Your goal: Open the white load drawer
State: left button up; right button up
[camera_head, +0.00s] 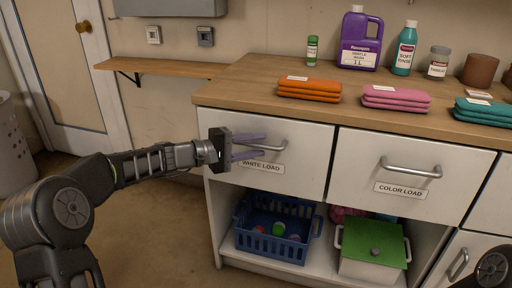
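The white load drawer (312,160) is the left drawer under the wooden counter, with a "WHITE LOAD" label (262,167). It looks shut, with its front level with the drawer beside it. Its metal bar handle (276,148) is partly hidden by my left gripper (255,146). My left gripper is open, with one finger above the handle bar and one below it. Whether the fingers touch the bar cannot be told. My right gripper is not in view; only a dark part of mine shows at the bottom right corner.
The color load drawer (409,172) is to the right. Below are a blue basket (270,247) and a green-lidded box (345,268) on an open shelf. Folded cloths and bottles, such as a purple jug (360,40), stand on the counter (240,97).

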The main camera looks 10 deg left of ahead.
pick_arm(q)
jog(key=shift+w+d, duration=0.1)
jog(key=shift+d, duration=0.05)
jog(key=shift+c, duration=0.2)
grip_shut()
dwell(1.2)
